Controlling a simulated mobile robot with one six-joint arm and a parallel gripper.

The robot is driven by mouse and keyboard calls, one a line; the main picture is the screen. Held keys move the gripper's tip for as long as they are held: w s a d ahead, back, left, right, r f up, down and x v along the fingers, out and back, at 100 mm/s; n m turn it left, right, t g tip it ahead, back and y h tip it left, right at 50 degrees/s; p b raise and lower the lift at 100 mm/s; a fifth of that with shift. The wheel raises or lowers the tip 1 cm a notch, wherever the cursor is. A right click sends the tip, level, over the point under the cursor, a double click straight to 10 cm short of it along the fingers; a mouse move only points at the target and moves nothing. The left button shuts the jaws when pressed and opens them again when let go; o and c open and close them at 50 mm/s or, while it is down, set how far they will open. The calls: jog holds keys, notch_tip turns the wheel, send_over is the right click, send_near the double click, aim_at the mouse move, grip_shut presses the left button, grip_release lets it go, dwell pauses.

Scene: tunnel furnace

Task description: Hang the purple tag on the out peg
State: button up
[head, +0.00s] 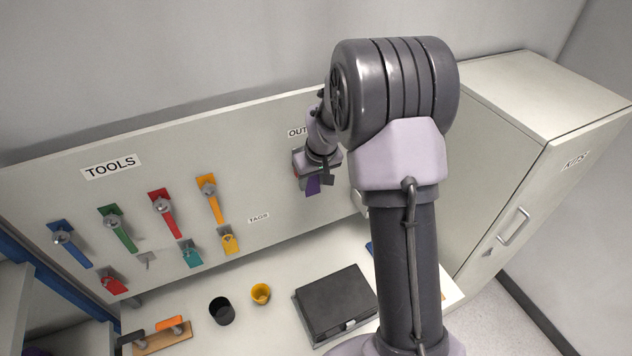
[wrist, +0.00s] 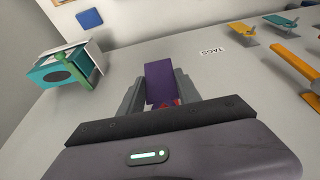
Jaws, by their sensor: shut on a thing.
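My gripper (head: 316,177) is at the board beneath the partly hidden OUT label (head: 296,132). It is shut on the purple tag (head: 313,187), which shows just below the fingers. In the wrist view the purple tag (wrist: 159,80) stands between the two grey fingers of my gripper (wrist: 160,92). A small red patch (wrist: 177,102) shows beside the tag's lower end; I cannot tell what it belongs to. The out peg is hidden by my gripper, so I cannot tell whether the tag touches it.
Red (head: 113,284), teal (head: 191,257) and yellow (head: 230,244) tags hang on the board. Several coloured tools hang under the TOOLS label (head: 110,166). A black case (head: 335,302) and two cups are on the bench. A teal-and-green box (wrist: 62,70) is left of my gripper.

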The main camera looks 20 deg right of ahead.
jog(key=shift+w+f, duration=0.3)
jog(key=shift+w, duration=0.75)
jog(key=shift+w+f, duration=0.25)
jog(key=shift+w, duration=0.75)
jog(key=shift+r, duration=0.1)
jog(key=o, duration=1.4)
